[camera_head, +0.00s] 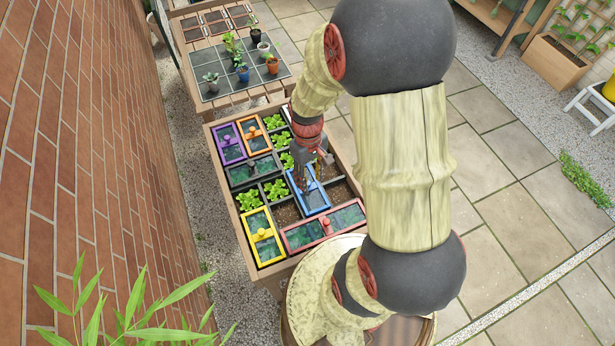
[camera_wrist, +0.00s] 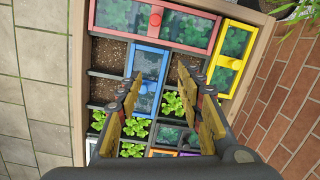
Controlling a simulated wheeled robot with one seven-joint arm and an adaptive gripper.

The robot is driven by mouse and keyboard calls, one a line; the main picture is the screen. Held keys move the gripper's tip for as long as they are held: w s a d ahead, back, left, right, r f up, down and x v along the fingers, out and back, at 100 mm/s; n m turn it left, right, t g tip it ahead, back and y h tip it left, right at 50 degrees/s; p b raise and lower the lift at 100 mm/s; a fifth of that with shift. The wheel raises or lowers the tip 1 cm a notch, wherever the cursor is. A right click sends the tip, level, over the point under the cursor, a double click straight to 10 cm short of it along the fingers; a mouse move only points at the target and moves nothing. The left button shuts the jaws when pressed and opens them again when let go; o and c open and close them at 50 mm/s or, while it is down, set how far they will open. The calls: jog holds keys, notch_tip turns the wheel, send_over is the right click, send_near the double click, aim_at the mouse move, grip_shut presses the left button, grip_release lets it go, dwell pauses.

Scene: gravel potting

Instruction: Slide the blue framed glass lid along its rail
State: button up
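The blue framed glass lid (camera_head: 317,201) lies in the planter box, right of its middle in the head view. It also shows in the wrist view (camera_wrist: 151,64), between and beyond my fingers. My gripper (camera_head: 304,186) is over this lid, pointing down. In the wrist view my gripper (camera_wrist: 160,77) has its two yellow-padded fingers well apart, with nothing held between them. The fingers hide parts of the lid's surroundings.
A red lid (camera_head: 325,228), a yellow lid (camera_head: 262,237), a purple lid (camera_head: 228,144) and an orange lid (camera_head: 253,136) lie around it. Green plants (camera_head: 276,190) and open gravel cells (camera_wrist: 110,54) sit between. A brick wall (camera_head: 80,150) runs along the left.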

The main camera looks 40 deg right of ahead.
jog(key=w+d+f+n, duration=0.1)
jog(key=f, duration=0.1)
jog(key=w+d+f+n, duration=0.1)
jog(key=w+f+n, duration=0.1)
jog(key=w+d+f+n+t, duration=0.1)
jog(key=w+f, duration=0.1)
jog(key=shift+w+d+f, duration=0.1)
jog(key=shift+d+f, duration=0.2)
jog(key=shift+w+d+r+n+h, duration=0.15)
jog(key=shift+w+n, duration=0.1)
jog(key=shift+n, duration=0.2)
jog(key=shift+w+d+f+n+h, duration=0.1)
jog(key=shift+w+n+h, duration=0.1)
jog(key=shift+n, duration=0.25)
notch_tip(320, 180, down, 8)
jog(key=shift+r+b, duration=0.15)
jog(key=shift+b, duration=0.15)
jog(key=shift+c, duration=1.1)
jog(key=c, duration=0.7)
grip_shut()
